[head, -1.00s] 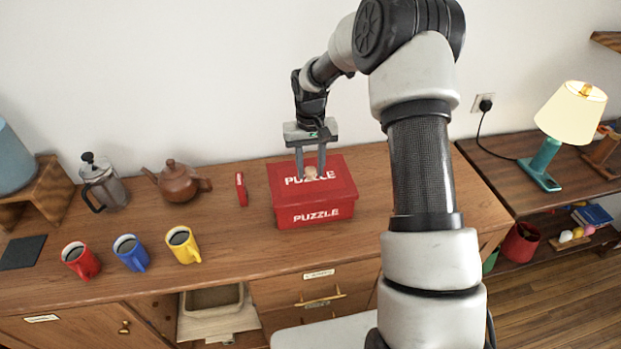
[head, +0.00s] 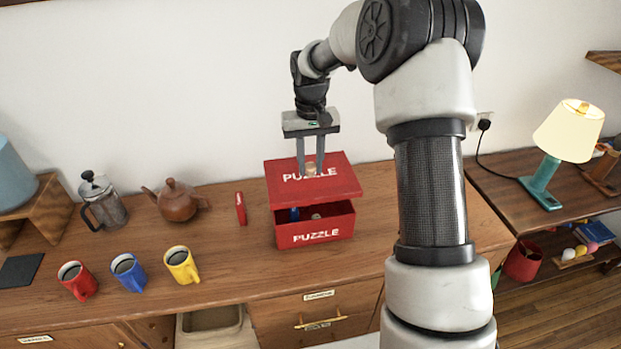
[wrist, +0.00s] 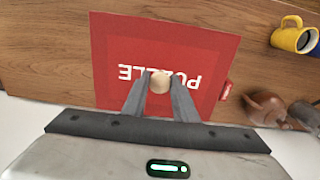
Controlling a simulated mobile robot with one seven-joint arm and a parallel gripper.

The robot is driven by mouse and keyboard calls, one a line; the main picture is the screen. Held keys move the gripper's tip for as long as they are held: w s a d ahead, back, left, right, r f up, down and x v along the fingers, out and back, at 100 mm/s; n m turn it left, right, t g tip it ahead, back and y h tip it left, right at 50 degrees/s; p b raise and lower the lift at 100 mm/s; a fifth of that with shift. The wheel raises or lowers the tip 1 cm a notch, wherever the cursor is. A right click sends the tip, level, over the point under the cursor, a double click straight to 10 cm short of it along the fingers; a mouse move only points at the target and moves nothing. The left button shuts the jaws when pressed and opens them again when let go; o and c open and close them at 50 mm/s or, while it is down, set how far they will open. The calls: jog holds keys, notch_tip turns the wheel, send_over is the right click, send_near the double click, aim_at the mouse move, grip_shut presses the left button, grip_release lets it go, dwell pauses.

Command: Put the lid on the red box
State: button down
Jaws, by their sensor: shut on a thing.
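The red box (head: 316,235) marked PUZZLE stands on the wooden cabinet top. Its open front part shows a dark inside with a blue thing and a pale thing in it. The red lid (head: 340,186), also marked PUZZLE, is raised above the box, with a gap between them at the front. My gripper (head: 311,172) is shut on the pale round knob in the lid's middle. In the wrist view the lid (wrist: 195,50) hides the box, and the knob (wrist: 159,83) sits between my gripper's fingers (wrist: 158,88).
A thin red piece (head: 240,208) stands left of the box. Further left are a brown teapot (head: 177,202), a coffee press (head: 103,203) and red (head: 76,281), blue (head: 128,271) and yellow (head: 181,264) mugs. The wall is close behind. The top is bare right of the box.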

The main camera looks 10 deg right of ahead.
aim_at(310, 175)
notch_tip(310, 175, up, 2)
jog(key=shift+r, duration=0.15)
notch_tip(310, 175, down, 5)
jog(key=b, duration=0.4)
jog(key=shift+f+b, duration=0.8)
jog(key=shift+f, duration=0.8)
jog(key=shift+f, duration=0.95)
dwell(1.2)
jog(key=c, duration=1.3)
grip_release()
jog(key=shift+c, duration=0.2)
